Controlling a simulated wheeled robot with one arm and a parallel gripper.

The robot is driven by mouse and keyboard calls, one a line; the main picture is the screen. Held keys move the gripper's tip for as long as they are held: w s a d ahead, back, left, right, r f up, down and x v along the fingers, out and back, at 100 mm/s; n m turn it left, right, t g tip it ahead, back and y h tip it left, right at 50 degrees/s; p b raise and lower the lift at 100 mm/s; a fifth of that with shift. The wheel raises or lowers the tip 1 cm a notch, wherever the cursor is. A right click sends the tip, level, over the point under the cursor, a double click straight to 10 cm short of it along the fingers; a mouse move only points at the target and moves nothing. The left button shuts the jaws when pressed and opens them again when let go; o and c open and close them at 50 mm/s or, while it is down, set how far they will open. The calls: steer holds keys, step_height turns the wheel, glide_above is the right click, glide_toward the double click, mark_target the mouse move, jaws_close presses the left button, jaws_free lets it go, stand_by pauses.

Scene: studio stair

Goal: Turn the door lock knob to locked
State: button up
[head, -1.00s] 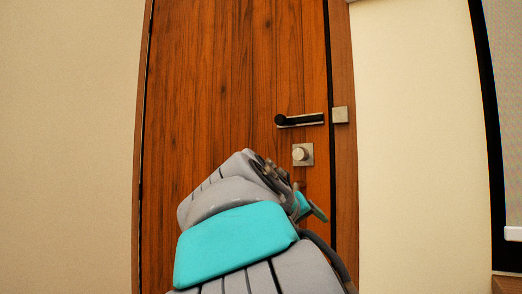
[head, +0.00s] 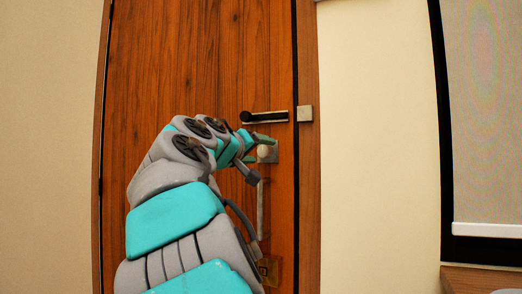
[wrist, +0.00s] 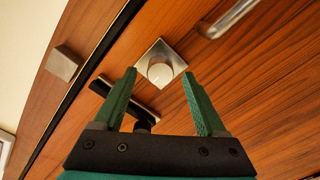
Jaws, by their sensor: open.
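In the wrist view my gripper (wrist: 158,78) has one fingertip on each side of the knob, with a gap to both. I cannot tell how far the tips reach along its depth. The knob's turn position is not clear.
A metal bar (head: 260,208) runs down the door below the knob. A square metal block (head: 305,113) sits on the frame. A pale wall (head: 375,150) is at right.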

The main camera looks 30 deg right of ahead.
steer(key=shift+x, duration=0.95)
jaws_close()
